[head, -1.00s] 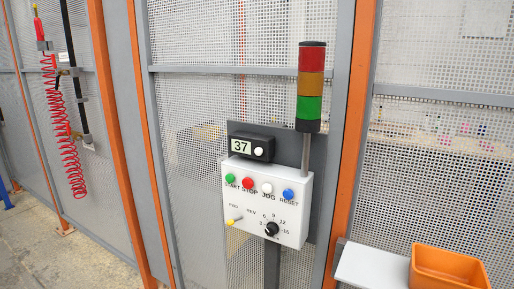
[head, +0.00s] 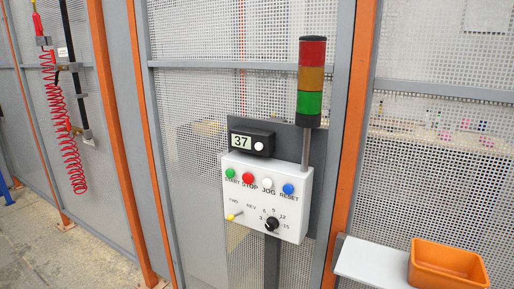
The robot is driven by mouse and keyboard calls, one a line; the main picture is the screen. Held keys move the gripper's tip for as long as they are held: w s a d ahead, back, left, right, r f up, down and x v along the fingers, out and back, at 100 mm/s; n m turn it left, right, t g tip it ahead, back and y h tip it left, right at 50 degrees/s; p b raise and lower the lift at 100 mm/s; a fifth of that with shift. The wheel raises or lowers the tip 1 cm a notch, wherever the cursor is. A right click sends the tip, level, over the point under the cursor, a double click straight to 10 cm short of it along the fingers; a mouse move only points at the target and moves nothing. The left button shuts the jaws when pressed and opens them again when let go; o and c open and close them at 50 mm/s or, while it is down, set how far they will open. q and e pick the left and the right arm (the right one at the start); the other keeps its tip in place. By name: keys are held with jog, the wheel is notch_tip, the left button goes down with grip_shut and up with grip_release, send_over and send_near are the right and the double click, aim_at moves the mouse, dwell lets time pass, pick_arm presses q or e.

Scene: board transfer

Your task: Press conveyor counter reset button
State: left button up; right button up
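The counter (head: 250,143) is a small black box on top of the control panel; its display reads 37. A round white button (head: 259,146) sits on the counter's right side. The white control panel (head: 290,225) below has a green START button (head: 230,173), a red STOP button (head: 247,178), a white JOG button (head: 267,184) and a blue RESET button (head: 288,189). A yellow-tipped FWD/REV lever (head: 233,216) and a black dial (head: 271,224) sit lower down. Neither gripper is in view.
A red, amber and green stack light (head: 311,80) stands on a pole behind the panel. An orange bin (head: 448,265) rests on a white shelf (head: 375,262) at the lower right. A red coiled hose (head: 66,130) hangs at left. Mesh fencing with orange posts (head: 122,140) stands behind.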

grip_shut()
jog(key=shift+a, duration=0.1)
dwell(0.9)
